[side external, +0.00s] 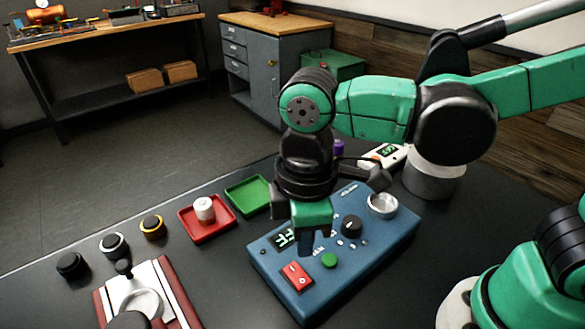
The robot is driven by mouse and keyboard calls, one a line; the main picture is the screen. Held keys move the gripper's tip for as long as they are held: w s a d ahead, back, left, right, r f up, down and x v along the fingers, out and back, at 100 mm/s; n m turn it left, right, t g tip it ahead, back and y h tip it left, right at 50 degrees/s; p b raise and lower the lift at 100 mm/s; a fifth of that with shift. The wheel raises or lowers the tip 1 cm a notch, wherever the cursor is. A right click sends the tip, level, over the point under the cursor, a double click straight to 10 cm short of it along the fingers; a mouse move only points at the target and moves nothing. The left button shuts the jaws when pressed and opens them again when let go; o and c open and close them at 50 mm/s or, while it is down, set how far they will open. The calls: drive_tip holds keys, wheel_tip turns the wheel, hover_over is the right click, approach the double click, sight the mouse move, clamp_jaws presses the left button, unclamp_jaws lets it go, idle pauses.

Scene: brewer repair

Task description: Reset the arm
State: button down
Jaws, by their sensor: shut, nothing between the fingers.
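My gripper (307,243) points down over the blue control box (345,279), its dark fingers shut and empty. I cannot tell whether the fingertips touch the box top. The box carries a lit display (283,238), a red rocker switch (296,276), a green button (329,260), a black knob (352,225) and a round metal cup (382,204). My gripper is just above and behind the red switch and the green button. It hides part of the box's top near the display.
A red tray (207,231) with a white cylinder (204,209) and an empty green tray (248,195) lie left of the box. Several dark round parts sit further left, behind a red-and-white device (168,290). A white meter (385,155) stands behind my gripper.

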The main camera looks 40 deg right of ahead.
drive_tip(key=w+d+r+m+t, duration=0.1)
drive_tip(key=w+d+m+t, duration=0.1)
drive_tip(key=d+m, duration=0.4)
drive_tip(key=w+d+r+m+t, duration=0.1)
drive_tip(key=w+d+m+t, duration=0.1)
drive_tip(key=d+m+t, duration=0.3)
drive_tip(key=d+m, duration=0.1)
drive_tip(key=d, duration=0.3)
drive_tip(key=shift+w+d, duration=0.15)
drive_tip(key=shift+d, duration=0.1)
